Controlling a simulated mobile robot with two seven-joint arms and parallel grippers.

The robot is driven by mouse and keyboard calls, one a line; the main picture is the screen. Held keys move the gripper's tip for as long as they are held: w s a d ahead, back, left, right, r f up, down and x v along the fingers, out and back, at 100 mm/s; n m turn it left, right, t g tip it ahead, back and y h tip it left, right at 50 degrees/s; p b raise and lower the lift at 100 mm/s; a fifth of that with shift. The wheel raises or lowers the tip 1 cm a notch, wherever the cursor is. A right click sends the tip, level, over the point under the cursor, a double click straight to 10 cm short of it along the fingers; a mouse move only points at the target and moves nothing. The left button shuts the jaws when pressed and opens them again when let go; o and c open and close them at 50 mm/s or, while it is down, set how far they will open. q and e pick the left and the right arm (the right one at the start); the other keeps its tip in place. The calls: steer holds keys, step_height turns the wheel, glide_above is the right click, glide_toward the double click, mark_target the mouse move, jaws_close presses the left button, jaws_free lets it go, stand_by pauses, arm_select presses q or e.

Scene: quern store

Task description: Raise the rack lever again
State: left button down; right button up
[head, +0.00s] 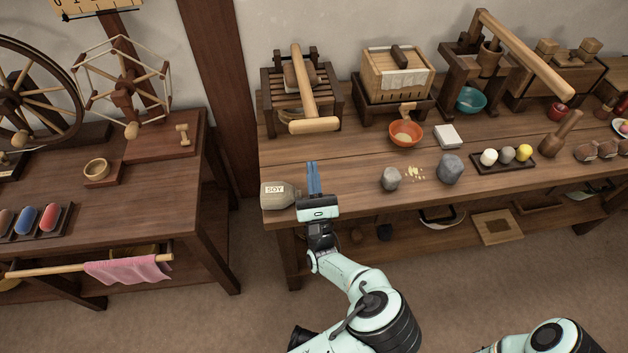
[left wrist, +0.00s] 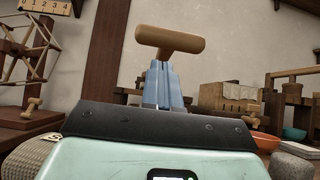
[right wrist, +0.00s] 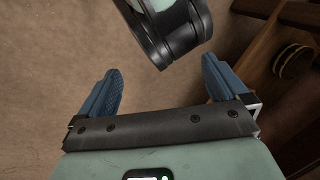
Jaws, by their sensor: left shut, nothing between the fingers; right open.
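The rack lever is a pale wooden bar with a round crosspiece handle (head: 313,125). It runs forward over a dark slatted rack (head: 328,90) at the left back of the right-hand table. My left gripper (head: 313,168) is shut and empty in front of the handle, apart from it in the head view. In the left wrist view the handle (left wrist: 170,41) appears just above the fingertips (left wrist: 160,68), which hide much of the bar behind. My right gripper (right wrist: 162,72) is open and empty over the floor; it is outside the head view.
A soy jar (head: 279,194) lies left of my left gripper at the table's front edge. Grey stones (head: 390,178), an orange bowl (head: 406,133) and a wooden box press (head: 396,74) stand to the right. The tabletop between rack and gripper is clear.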

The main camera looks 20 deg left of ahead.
arm_select(q)
steer(key=x, duration=0.5)
steer(key=shift+w+a+r+b, duration=0.1)
steer(key=shift+w+r+b, duration=0.1)
steer(key=shift+b, duration=0.1)
arm_select(e)
steer(key=shift+w+d+f, duration=0.3)
steer(key=shift+w+f, duration=0.05)
steer(key=shift+w, duration=0.2)
